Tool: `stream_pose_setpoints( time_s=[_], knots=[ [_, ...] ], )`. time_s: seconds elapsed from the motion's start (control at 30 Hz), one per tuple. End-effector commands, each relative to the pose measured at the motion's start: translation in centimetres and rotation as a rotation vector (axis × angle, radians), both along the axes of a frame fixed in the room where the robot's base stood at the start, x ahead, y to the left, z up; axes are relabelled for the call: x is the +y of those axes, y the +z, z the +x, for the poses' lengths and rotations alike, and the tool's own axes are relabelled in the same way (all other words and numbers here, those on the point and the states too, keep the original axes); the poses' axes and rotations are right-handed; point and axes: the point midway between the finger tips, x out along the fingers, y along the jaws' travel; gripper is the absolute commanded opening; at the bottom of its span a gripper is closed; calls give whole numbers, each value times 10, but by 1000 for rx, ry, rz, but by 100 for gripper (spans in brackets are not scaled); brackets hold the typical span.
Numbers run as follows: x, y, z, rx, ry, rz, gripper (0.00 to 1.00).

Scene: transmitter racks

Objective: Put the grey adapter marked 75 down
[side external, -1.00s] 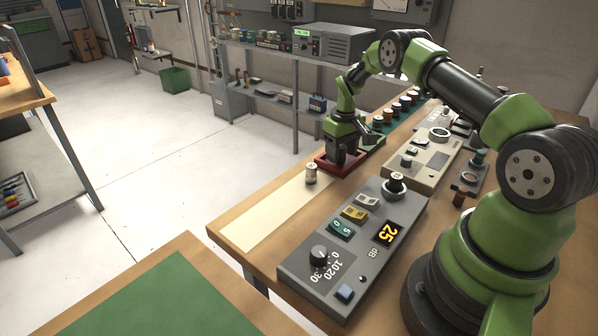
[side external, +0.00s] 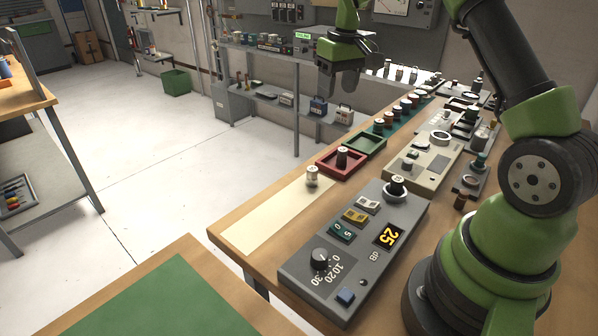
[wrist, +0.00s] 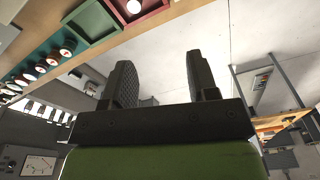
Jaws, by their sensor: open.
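A dark adapter (side external: 342,153) with a pale top stands upright in the red tray (side external: 325,166). In the wrist view its pale top (wrist: 133,6) shows at the upper edge, inside the red tray (wrist: 152,7). A pale grey adapter (side external: 312,178) stands upright on the cream strip, just left of the red tray. The markings on both are too small to read, so I cannot tell which one is marked 75. My gripper (side external: 341,93) is open and empty, well above the red tray. Its two fingers stand apart in the wrist view (wrist: 160,65).
An empty-looking green tray (side external: 366,145) adjoins the red tray. Several adapters stand in a row behind it (side external: 398,111). A grey attenuator box (side external: 325,255) showing 25 and a beige box (side external: 428,172) stand to the right. The cream strip (side external: 265,215) has free room.

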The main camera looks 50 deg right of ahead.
Motion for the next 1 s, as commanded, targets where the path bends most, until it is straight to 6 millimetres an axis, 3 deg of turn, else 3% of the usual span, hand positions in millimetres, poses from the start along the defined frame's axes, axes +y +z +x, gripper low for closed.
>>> stream_pose_setpoints(
  time_s=[0.03, 0.2, 0.4, 0.53, 0.7, 0.83, 1.0],
  knots=[
    [19, 25, -5, -40, 4, -4, 54],
    [80, 85, -38, -167, -8, 11, 54],
    [142, 124, -103, -313, -25, 60, 54],
    [171, 129, -150, -400, -37, 110, 54],
    [193, 120, -197, -482, -52, 176, 54],
    [199, 111, -215, -513, -60, 208, 54],
    [201, 108, -221, -521, -65, 220, 54]
  ],
)
